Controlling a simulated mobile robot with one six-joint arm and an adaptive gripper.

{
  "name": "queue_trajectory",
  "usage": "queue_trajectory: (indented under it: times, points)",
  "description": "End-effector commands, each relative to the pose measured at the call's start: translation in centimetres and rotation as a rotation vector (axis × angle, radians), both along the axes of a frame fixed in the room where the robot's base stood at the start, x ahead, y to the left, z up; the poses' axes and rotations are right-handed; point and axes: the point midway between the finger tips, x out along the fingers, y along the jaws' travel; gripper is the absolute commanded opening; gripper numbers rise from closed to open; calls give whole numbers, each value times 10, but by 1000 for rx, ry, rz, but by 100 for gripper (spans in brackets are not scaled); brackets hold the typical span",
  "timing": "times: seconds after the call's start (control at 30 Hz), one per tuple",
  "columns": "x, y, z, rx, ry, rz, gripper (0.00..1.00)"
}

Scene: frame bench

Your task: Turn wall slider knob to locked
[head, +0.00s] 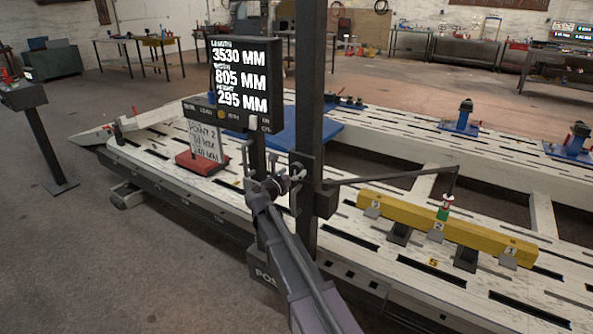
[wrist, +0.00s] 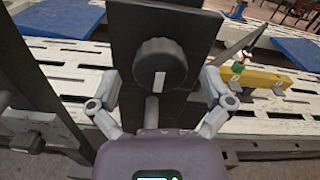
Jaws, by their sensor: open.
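A dark round knob (wrist: 160,66) with a notched rim sits on the dark plate of the upright post (wrist: 187,30). A short white mark on its face stands nearly upright, tilted slightly right at the top. In the head view the post (head: 306,120) rises from the bench, and my gripper (head: 275,184) is at its left side. In the wrist view my gripper (wrist: 161,78) is open, with one finger left and one right of the knob. Gaps show between the fingers and the knob. I see no readable locked label.
A display screen (head: 240,82) stands behind my gripper. A red-based sign (head: 203,163) is to the left.

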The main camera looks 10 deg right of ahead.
Motion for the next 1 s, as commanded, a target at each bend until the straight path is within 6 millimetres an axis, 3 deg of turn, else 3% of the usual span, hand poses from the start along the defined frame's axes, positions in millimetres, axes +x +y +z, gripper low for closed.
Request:
queue_trajectory:
  times: [0.2,0.57,0.83,1.0]
  points:
    - [11,-10,0,0,0,-1,100]
    - [13,-12,0,0,0,0,100]
    - [13,-12,0,0,0,0,23]
    - [13,-12,0,1,-1,0,19]
